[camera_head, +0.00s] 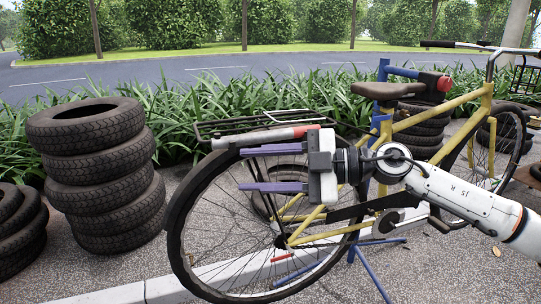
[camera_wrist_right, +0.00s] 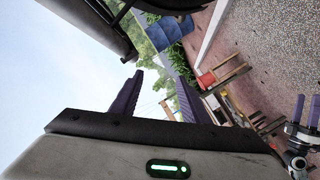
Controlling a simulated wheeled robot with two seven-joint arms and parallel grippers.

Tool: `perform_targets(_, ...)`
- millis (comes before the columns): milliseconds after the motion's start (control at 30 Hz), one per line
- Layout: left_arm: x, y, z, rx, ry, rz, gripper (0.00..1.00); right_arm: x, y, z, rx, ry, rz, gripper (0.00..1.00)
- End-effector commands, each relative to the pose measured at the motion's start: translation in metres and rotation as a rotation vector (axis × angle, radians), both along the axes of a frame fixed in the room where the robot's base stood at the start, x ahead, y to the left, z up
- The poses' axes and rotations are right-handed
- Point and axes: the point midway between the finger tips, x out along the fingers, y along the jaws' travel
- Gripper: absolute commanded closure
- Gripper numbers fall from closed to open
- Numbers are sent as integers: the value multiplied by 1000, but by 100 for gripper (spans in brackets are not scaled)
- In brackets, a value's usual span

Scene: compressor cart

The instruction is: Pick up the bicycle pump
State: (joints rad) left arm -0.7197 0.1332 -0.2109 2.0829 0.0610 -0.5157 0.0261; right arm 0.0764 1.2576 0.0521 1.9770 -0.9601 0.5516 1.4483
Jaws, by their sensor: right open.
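The bicycle pump appears to be the slim grey tube with a red end (camera_head: 265,138), lying along the bicycle's rear rack in the head view. My right gripper (camera_head: 242,169) is open and empty, its purple fingers pointing left. In the picture its upper finger is just below the tube; I cannot tell whether they touch. The right wrist view shows its two spread fingers (camera_wrist_right: 156,98) with nothing between them. A grey and dark tube-like part crosses that view's upper left, and I cannot tell what it is. What looks like my left gripper (camera_wrist_right: 308,108) is small at its right edge, partly cut off.
The yellow bicycle (camera_head: 440,108) stands on a blue stand (camera_head: 370,275). A tall tyre stack (camera_head: 105,195) is at left, with more tyres behind the bicycle. A kerb (camera_head: 120,293) crosses the ground. A blue barrel (camera_wrist_right: 168,32) and a wooden bench (camera_wrist_right: 228,76) show in the wrist view.

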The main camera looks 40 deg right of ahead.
Motion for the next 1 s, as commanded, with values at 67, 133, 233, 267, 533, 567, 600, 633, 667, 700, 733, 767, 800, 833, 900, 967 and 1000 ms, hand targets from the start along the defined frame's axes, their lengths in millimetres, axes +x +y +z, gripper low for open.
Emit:
perform_targets(67, -1, -1, -16, -6, -3, 0, 49, -6, -19, 17, -195, 20, -16, 58)
perform_targets(133, -2, -2, -20, -12, -5, 1, 49, -11, -40, 34, -329, 54, -77, 58)
perform_targets(233, -3, -3, -26, -18, -3, 1, 49, -19, -71, 58, -464, 95, -200, 58)
perform_targets(267, -3, -3, -26, -20, -4, 1, 49, -22, -79, 64, -494, 105, -237, 58)
perform_targets(533, -2, -4, -14, -22, -11, -1, 49, -28, -112, 93, -582, 142, -400, 58)
perform_targets(567, -2, -4, -11, -19, -10, -3, 49, -25, -111, 92, -582, 144, -401, 58)
perform_targets(600, -3, -3, -6, -14, -8, -6, 49, -20, -110, 90, -582, 144, -399, 58)
perform_targets(633, -3, -3, -4, -10, -5, -9, 49, -16, -109, 88, -581, 145, -397, 58)
perform_targets(667, -4, -3, -1, -6, -2, -11, 49, -13, -108, 85, -582, 145, -395, 58)
perform_targets(700, -5, -2, -3, 0, 1, -14, 49, -9, -107, 82, -582, 145, -398, 58)
perform_targets(733, -5, -2, -5, 4, 5, -16, 49, -6, -107, 80, -581, 143, -399, 58)
perform_targets(767, -6, -1, -6, 8, 11, -18, 49, -4, -107, 78, -582, 145, -399, 58)
perform_targets(800, -7, 0, -8, 12, 17, -20, 49, -1, -106, 76, -581, 144, -399, 58)
perform_targets(833, -7, 0, -8, 16, 20, -21, 49, 1, -105, 75, -580, 144, -399, 58)
perform_targets(900, -7, 1, -10, 22, 23, -24, 49, 5, -104, 72, -580, 142, -398, 58)
perform_targets(967, -5, 2, -9, 26, 21, -25, 49, 7, -104, 70, -579, 140, -397, 58)
perform_targets(1000, -3, 2, -8, 27, 18, -27, 49, 7, -103, 69, -579, 140, -397, 58)
